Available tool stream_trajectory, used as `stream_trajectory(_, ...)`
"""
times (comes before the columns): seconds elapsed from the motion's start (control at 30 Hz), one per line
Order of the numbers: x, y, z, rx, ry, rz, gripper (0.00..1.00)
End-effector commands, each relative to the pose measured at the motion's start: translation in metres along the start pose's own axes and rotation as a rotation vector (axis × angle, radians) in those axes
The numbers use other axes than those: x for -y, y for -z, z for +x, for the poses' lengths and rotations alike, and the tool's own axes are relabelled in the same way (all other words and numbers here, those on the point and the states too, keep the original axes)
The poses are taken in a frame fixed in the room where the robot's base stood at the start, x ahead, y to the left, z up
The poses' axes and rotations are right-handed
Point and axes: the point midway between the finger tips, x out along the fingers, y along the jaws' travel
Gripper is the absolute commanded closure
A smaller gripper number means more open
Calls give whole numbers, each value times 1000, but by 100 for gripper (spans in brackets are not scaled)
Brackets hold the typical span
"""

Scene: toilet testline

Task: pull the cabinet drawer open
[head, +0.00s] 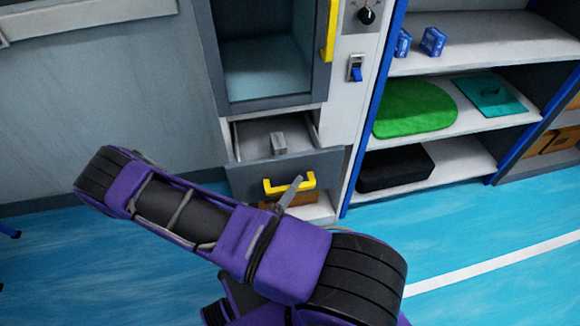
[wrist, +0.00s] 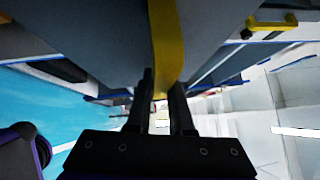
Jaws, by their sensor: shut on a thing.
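The cabinet drawer (head: 240,182) stands out from the cabinet, and its inside shows from above in the head view. A small grey block (head: 278,143) is in it. The drawer's yellow handle (head: 273,187) is on the dark grey front; in the wrist view the yellow bar (wrist: 165,40) runs down between the fingers. My gripper (wrist: 161,88) is shut on this handle. In the head view only a grey finger of it shows at the handle; my purple arm hides the rest.
To the right, a shelf unit holds blue boxes (head: 433,40), a green mat (head: 415,107) and a black case (head: 395,168). Blue floor (head: 460,225) is clear at the front right.

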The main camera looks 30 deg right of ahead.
Motion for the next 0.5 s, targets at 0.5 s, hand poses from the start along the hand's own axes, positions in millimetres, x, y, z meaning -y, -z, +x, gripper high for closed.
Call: stream_trajectory(0.5,7,26,-27,0,1,1,100)
